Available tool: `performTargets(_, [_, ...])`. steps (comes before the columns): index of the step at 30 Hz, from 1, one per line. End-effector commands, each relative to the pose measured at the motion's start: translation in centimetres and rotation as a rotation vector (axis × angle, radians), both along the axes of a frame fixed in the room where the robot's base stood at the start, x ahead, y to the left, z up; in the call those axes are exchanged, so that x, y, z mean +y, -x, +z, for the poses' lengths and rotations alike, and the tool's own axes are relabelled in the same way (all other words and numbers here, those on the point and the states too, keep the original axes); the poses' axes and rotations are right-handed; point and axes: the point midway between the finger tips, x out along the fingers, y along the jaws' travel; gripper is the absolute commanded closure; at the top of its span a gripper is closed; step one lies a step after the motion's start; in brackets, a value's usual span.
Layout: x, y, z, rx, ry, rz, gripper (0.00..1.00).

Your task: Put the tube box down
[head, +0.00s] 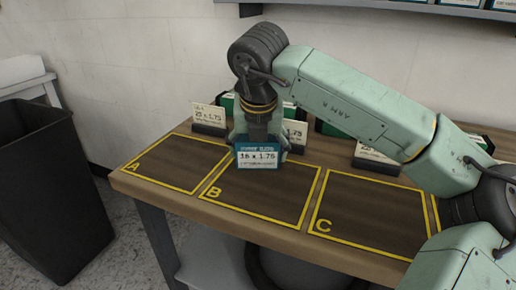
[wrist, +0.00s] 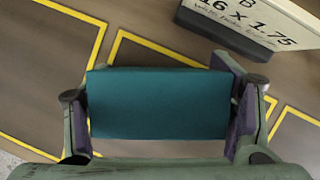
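The tube box (head: 258,158) is teal with a white label reading 16 x 1.75 in the head view. In the wrist view its plain teal top (wrist: 158,103) fills the space between the fingers. My gripper (wrist: 160,118) is shut on it, one finger at each side. The box is level, over the back part of the yellow-outlined area B (head: 262,203). I cannot tell whether its underside touches the bench. The card for B (head: 295,134), also reading 16 x 1.75 in the wrist view (wrist: 245,18), stands just behind the box.
Outlined area A (head: 172,163) on the left and area C (head: 362,215) on the right look empty. Card holders (head: 209,120) and green boxes stand along the back of the wooden bench. A dark bin (head: 50,185) stands left of it. A shelf runs above.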

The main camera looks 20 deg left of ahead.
Motion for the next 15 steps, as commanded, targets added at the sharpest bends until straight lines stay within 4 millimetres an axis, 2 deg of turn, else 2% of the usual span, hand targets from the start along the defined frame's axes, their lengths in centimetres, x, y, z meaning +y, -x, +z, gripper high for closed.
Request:
performTargets(8, [0.0,0.0,0.01,0.001,0.0,0.0,0.05])
performTargets(15, [-0.01,0.02,0.01,0.001,0.0,0.0,0.05])
